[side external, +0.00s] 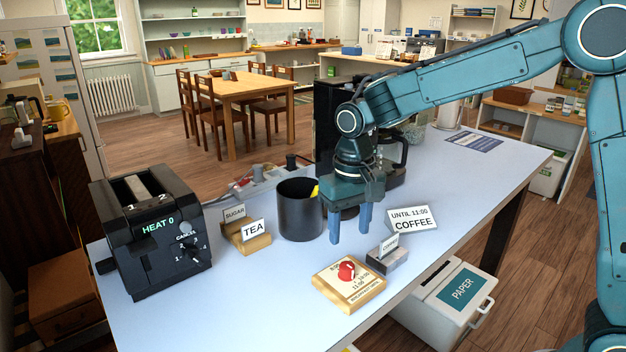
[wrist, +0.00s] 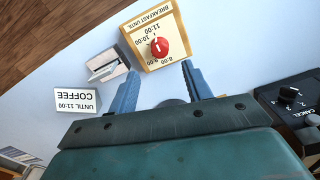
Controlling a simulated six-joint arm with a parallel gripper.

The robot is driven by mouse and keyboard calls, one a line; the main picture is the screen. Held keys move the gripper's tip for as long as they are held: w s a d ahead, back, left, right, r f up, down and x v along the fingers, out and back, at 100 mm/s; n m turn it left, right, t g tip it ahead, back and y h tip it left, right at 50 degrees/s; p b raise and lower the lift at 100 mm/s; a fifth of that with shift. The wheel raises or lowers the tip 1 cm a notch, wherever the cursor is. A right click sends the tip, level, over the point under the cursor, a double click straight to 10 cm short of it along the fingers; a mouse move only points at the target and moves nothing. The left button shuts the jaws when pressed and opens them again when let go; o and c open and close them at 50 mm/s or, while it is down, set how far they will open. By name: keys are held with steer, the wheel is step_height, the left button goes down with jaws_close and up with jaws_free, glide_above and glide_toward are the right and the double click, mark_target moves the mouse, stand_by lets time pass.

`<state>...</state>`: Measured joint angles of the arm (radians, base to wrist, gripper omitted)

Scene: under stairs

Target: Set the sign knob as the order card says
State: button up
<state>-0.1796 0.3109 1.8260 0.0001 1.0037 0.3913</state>
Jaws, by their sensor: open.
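The sign is a light wooden block (side external: 349,297) lettered "BREAKFAST UNTIL" with times including 10:00 and 11:00. Its red knob (side external: 346,270) bears a white mark; I cannot tell for sure which time it points at. In the wrist view the knob (wrist: 158,47) is at top centre, beyond my fingertips. The order card (side external: 411,219) reads "UNTIL 11:00 COFFEE" and stands behind and right of the sign; it also shows in the wrist view (wrist: 77,100). My gripper (side external: 349,232) is open and empty, pointing down behind the sign, apart from the knob.
A grey block with a small card (side external: 388,256) stands close right of the sign. A black cup (side external: 300,212) stands left of my gripper, with wooden card holders "SUGAR" and "TEA" (side external: 250,240) beside it. A black toaster (side external: 152,232) is at left.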

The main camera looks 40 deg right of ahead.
steer(key=shift+r, duration=2.4)
steer(key=shift+s, duration=0.1)
